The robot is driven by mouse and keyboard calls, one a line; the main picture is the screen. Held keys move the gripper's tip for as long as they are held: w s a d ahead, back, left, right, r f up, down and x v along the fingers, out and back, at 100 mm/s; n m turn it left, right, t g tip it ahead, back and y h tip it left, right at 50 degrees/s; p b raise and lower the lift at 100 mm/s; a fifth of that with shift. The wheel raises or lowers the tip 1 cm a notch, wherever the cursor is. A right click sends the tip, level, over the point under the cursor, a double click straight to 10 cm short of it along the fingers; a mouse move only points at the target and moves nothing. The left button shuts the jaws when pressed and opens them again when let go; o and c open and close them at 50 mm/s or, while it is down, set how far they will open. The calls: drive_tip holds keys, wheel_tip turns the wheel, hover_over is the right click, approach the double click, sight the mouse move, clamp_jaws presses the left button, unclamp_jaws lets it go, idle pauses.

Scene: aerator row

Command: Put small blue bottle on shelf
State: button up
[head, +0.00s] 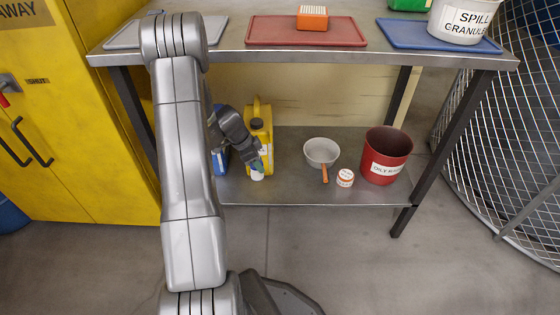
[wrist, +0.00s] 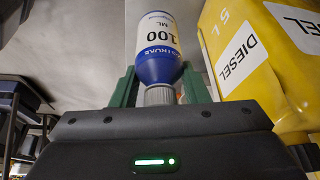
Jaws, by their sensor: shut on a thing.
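My gripper (head: 257,167) is low over the lower shelf (head: 300,190) of the steel bench, in front of the yellow diesel jug (head: 258,142). It is shut on the small blue bottle (wrist: 158,40), which has a white "100 ML" label and a grey cap. In the wrist view the green fingers of my gripper (wrist: 160,75) are on both sides of it, with the cap towards the palm. In the head view only a small pale part of the bottle (head: 257,176) shows below the fingers. I cannot tell whether its base touches the shelf.
A blue container (head: 219,160) is partly hidden behind my arm, left of the jug. A grey pan (head: 321,152), a small white tub (head: 345,178) and a red bin (head: 385,156) stand to the right. The shelf between jug and pan is clear. The bench top (head: 230,56) overhangs.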

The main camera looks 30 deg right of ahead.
wheel_tip(320, 180, down, 10)
drive_tip(key=b, duration=0.2)
drive_tip(key=shift+r+b, duration=0.2)
drive_tip(key=shift+b, duration=0.2)
drive_tip(key=shift+f+b, duration=0.2)
drive_tip(key=shift+b, duration=0.1)
drive_tip(key=o, duration=1)
drive_tip(key=shift+r, duration=0.15)
drive_tip(key=shift+r+p, duration=0.15)
drive_tip(key=shift+p, duration=0.25)
drive_tip(key=p+v, duration=0.3)
drive_tip(key=v, duration=0.8)
drive_tip(key=shift+r, duration=0.4)
drive_tip(key=shift+a, duration=0.15)
